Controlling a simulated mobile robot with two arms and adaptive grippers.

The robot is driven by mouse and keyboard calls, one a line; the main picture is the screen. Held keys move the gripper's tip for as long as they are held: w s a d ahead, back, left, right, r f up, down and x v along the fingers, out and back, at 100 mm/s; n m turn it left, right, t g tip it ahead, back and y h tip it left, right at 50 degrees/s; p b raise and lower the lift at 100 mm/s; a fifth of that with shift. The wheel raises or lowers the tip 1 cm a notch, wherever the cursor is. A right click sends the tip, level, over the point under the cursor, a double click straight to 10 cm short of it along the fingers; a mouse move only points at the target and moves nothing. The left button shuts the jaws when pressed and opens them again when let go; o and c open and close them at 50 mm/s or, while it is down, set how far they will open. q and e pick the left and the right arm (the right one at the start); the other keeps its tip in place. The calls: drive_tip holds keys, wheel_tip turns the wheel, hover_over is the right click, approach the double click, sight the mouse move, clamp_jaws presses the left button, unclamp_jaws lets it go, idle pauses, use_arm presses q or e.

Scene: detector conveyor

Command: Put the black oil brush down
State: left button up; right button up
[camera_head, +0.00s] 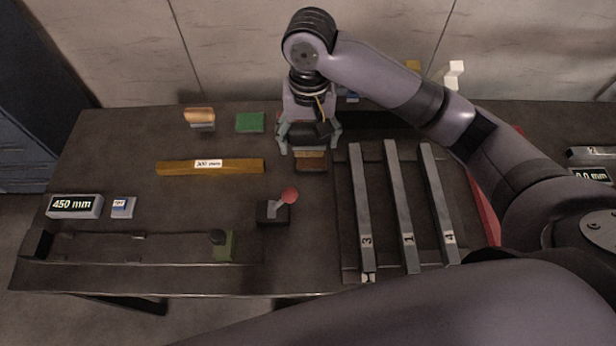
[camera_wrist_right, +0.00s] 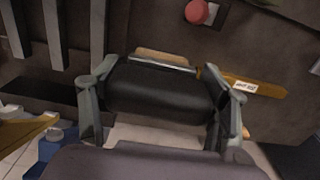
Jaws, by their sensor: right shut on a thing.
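My right gripper (camera_head: 311,147) is at the back middle of the dark table, pointing down, with its fingers on either side of the black oil brush (camera_head: 311,163). The brush shows a tan strip and a dark body below the gripper, partly hidden by it. In the right wrist view, my right gripper (camera_wrist_right: 163,88) has its two grey fingers at the ends of a wide black body, with the brush's tan strip (camera_wrist_right: 165,57) just beyond. I cannot tell whether the brush touches the table. My left gripper is not in view.
A tan-topped brush (camera_head: 200,117) and a green block (camera_head: 250,122) stand left of the gripper. A yellow 300 mm bar (camera_head: 210,167), a red-knobbed lever (camera_head: 273,212) and a rack with grey bars (camera_head: 400,205) are nearer. A 450 mm display (camera_head: 75,206) is at left.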

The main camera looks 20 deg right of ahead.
sight(309, 147)
wheel_tip(309, 147, down, 3)
drive_tip(key=shift+w+f, duration=0.1)
drive_tip(key=f, duration=0.8)
drive_tip(key=f+p, duration=0.1)
drive_tip(key=f, duration=0.3)
drive_tip(key=shift+s, duration=0.25)
drive_tip(key=shift+f, duration=0.3)
wheel_tip(309, 147, down, 3)
drive_tip(key=shift+f, duration=0.2)
drive_tip(key=shift+f+p, duration=0.2)
drive_tip(key=shift+p, duration=0.1)
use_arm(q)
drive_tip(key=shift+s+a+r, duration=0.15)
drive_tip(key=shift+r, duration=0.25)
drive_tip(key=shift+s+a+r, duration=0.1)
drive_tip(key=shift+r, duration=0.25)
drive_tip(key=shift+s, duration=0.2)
use_arm(e)
drive_tip(key=shift+s+f, duration=0.1)
drive_tip(key=shift+f, duration=0.05)
